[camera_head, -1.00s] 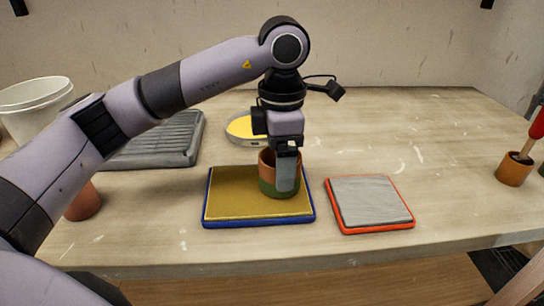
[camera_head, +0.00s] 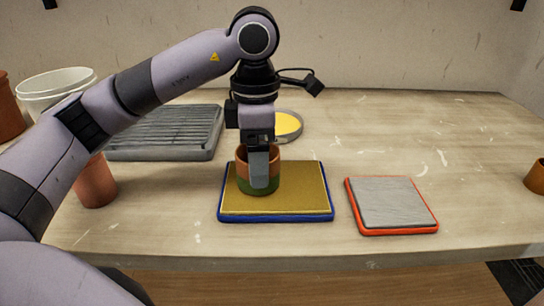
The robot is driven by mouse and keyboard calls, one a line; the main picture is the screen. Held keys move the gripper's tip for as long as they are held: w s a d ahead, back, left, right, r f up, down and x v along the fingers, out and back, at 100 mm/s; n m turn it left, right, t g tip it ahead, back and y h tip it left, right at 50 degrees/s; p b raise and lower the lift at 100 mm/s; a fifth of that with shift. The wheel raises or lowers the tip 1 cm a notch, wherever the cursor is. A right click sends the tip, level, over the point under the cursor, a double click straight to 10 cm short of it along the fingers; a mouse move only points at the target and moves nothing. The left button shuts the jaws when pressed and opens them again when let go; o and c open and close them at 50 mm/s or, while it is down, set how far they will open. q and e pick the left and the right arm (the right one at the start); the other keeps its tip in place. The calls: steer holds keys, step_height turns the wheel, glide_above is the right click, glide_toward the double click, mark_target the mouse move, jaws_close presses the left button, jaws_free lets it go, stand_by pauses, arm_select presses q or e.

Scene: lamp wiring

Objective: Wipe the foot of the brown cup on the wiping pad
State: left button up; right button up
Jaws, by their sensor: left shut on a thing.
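The brown cup (camera_head: 273,171), with a green band around its lower part, is upright over the left part of a yellow pad (camera_head: 300,194) in a blue frame. My left gripper (camera_head: 261,160) points down and is shut on the cup; one finger covers part of its near side. The cup's foot appears to be at the pad's surface, but I cannot tell how firmly it touches. A grey pad (camera_head: 391,203) in an orange-red frame lies apart to the right. I cannot tell which one is called the wiping pad. My right gripper is not in view.
A round dish with yellow contents (camera_head: 287,124) stands behind the cup. A grey ribbed tray (camera_head: 170,133), a white bucket (camera_head: 60,84) and terracotta pots (camera_head: 96,183) are at the left. A brown pot (camera_head: 537,177) is at the right edge. The right rear table is clear.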

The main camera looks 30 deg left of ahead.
arm_select(q)
steer(key=shift+s+a, duration=0.35)
steer(key=shift+a, duration=0.15)
step_height(320, 180, up, 6)
steer(key=p, duration=0.5)
steer(key=shift+w, duration=0.1)
steer(key=shift+r, duration=0.1)
